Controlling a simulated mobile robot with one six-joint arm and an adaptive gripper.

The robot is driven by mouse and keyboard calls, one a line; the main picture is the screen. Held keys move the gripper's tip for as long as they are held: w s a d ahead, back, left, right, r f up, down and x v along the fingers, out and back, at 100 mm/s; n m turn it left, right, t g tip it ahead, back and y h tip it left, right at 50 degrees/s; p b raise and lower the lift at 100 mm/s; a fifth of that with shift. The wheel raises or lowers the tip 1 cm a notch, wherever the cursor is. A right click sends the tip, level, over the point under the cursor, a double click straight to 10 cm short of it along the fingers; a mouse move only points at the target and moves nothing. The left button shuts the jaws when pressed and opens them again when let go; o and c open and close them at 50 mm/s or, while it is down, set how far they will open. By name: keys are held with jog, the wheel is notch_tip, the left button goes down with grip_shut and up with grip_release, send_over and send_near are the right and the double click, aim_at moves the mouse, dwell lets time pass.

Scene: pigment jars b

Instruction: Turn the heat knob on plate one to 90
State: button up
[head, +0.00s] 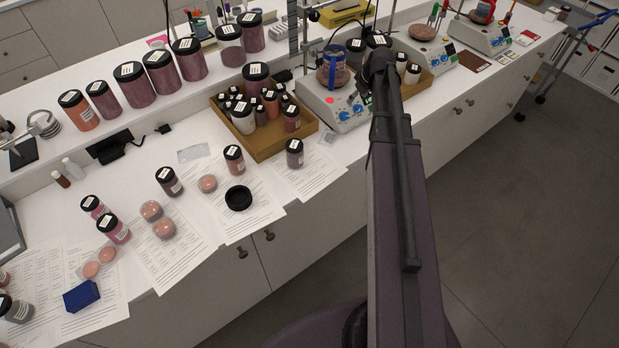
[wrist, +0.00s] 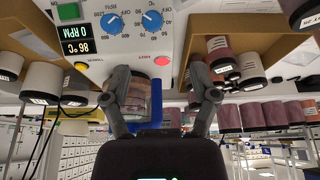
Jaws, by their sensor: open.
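The nearest hotplate stirrer (head: 322,101) has two blue knobs on its front, one at left (wrist: 113,23) and one at right (wrist: 151,20) in the wrist view. The plate's display (wrist: 75,39) shows 0 RPM and seemingly 86 °C. A beaker with a blue band (head: 334,68) stands on the plate. My gripper (wrist: 158,67) is open and empty, apart from both knobs, in front of the panel. In the head view my arm hides part of it.
A wooden tray of jars (head: 268,151) stands left of the plate. A second wooden tray (head: 418,84) is to its right. Two more hotplates (head: 424,50) (head: 487,37) stand farther along the bench. Papers and jars cover the near bench.

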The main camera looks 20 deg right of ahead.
jog(key=s+a+f+m+g+b, duration=0.1)
jog(key=s+a+f+g+b, duration=0.1)
jog(key=s+a+f+b, duration=0.4)
jog(key=s+a+f+m+g+h+b, duration=0.1)
jog(key=s+a+f+b, duration=0.5)
jog(key=s+a, duration=0.6)
jog(key=a+f+m, duration=0.1)
jog(key=a, duration=0.3)
jog(key=shift+f+m+g, duration=0.3)
jog(key=shift+f+g, duration=0.1)
jog(key=shift+w, duration=0.1)
jog(key=shift+s+a+h, duration=0.15)
jog(key=shift+s+a, duration=0.25)
jog(key=shift+s, duration=0.25)
jog(key=shift+s+a+h, duration=0.15)
jog(key=shift+s+a, duration=0.2)
jog(key=shift+s, duration=0.25)
